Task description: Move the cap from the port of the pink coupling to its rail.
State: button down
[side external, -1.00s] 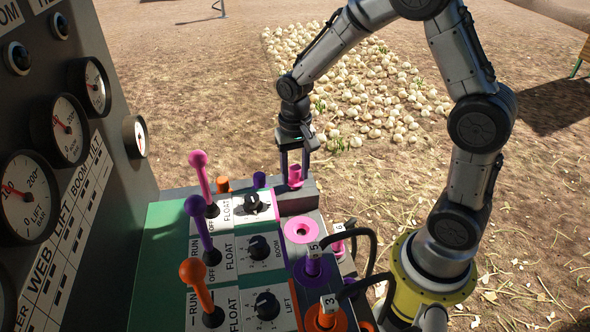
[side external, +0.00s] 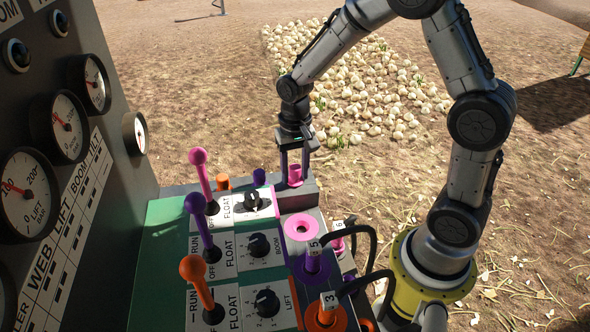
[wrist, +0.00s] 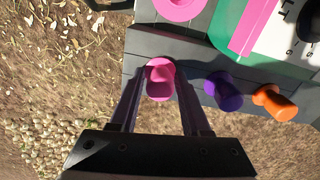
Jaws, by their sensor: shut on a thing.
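The pink cap (side external: 295,175) is at the far rail (side external: 308,187), at the right end of its row of caps. It also shows in the wrist view (wrist: 160,80). My gripper (side external: 295,170) points down and is shut on this cap, with one finger on each side; it also shows in the wrist view (wrist: 158,75). The cap looks upright and down at the rail, but I cannot tell whether its base is fully seated. The port of the pink coupling (side external: 300,228) is uncovered and shows a dark hole in its pink ring.
A purple cap (wrist: 223,92) and an orange cap (wrist: 273,103) stand on the same rail beside the pink one. Pink, purple and orange levers (side external: 199,172) rise from the panel. Black hoses (side external: 370,240) run to plugs near the pink port.

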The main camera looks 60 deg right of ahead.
dwell(0.3)
grip_release()
dwell(0.4)
jog(key=shift+r, duration=0.1)
jog(key=shift+r, duration=3.45)
